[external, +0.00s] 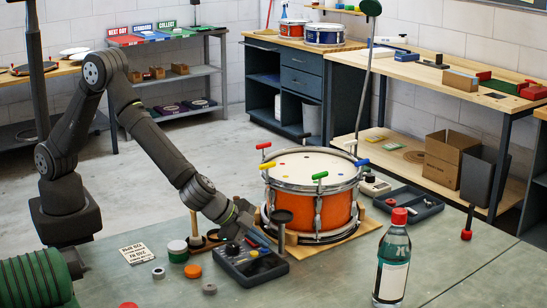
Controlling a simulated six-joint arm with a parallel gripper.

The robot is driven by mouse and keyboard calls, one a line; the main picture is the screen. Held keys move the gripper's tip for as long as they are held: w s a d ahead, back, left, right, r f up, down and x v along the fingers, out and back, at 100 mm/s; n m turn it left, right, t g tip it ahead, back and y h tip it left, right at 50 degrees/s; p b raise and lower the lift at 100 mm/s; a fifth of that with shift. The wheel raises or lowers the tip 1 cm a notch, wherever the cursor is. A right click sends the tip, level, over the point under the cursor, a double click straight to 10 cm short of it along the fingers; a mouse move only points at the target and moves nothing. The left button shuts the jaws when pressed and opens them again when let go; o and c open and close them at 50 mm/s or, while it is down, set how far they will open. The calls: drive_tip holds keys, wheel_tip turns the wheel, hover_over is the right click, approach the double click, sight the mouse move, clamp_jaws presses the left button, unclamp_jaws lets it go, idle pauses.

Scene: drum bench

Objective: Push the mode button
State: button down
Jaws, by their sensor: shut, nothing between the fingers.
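A dark control box (262,272) sits on the near bench in front of the orange drum. Small coloured caps, blue, red and yellow, and dark knobs show on its top. I cannot read any label, so I cannot tell which one is the mode button.
The orange drum (318,208) stands close behind the box on a wooden base. A dark round-topped post (282,238) rises at the box's right. Jars, rolls and a card (136,253) lie left; a red-capped bottle (392,268) stands right. The front bench is mostly clear.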

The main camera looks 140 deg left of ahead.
idle(0.3)
drive_tip(key=shift+r, duration=0.45)
drive_tip(key=shift+r, duration=3)
drive_tip(key=shift+f, duration=0.1)
